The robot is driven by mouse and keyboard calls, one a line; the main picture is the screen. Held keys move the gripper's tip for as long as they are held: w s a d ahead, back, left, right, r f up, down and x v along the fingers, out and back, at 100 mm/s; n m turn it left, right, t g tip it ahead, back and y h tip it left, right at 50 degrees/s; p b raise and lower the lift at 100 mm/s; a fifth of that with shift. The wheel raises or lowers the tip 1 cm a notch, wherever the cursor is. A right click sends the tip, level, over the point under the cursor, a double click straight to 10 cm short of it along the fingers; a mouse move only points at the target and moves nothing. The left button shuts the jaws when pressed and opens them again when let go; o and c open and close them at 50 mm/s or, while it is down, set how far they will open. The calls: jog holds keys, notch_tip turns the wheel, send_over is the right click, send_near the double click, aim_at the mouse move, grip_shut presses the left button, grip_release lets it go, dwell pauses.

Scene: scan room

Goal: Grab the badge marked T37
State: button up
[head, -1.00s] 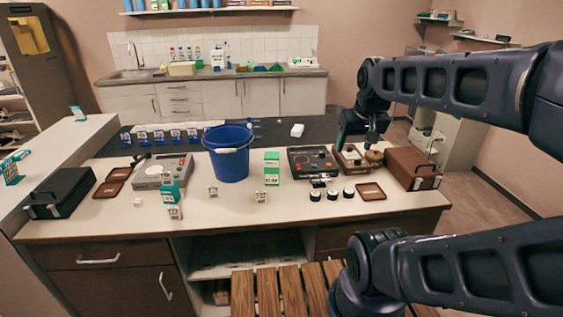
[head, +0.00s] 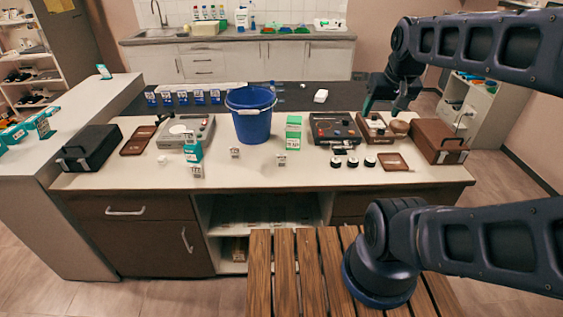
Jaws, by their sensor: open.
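No marking T37 can be read at this size. Small pale tags with dark print stand on the counter: one (head: 235,152) in front of the blue bucket, one (head: 281,159) by the green and white box, and one (head: 197,171) at the front left. Blue and white labelled cards (head: 183,98) stand in a row at the back left, partly hidden by the bucket; I cannot tell which thing is the badge. My gripper (head: 372,108) is open, pointing down over the right part of the counter near a brown tray (head: 376,128). Its fingertips are small and dark here.
A blue bucket (head: 251,122) stands mid-counter, with a green and white box (head: 293,132) right of it. A black case (head: 88,150) is at left, a brown case (head: 440,141) at right. The counter's front left-middle is mostly clear. A slatted wooden surface (head: 285,270) lies in front.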

jog(key=c, duration=0.5)
jog(key=shift+w, duration=0.1)
jog(key=shift+c, duration=0.2)
jog(key=n+g, duration=0.5)
jog(key=n, duration=1.3)
send_over(282, 155)
notch_tip(282, 155, down, 25)
jog(key=shift+a+r, duration=0.1)
jog(key=shift+r, duration=0.1)
jog(key=shift+w+f, duration=0.1)
jog(key=shift+f, duration=5.1)
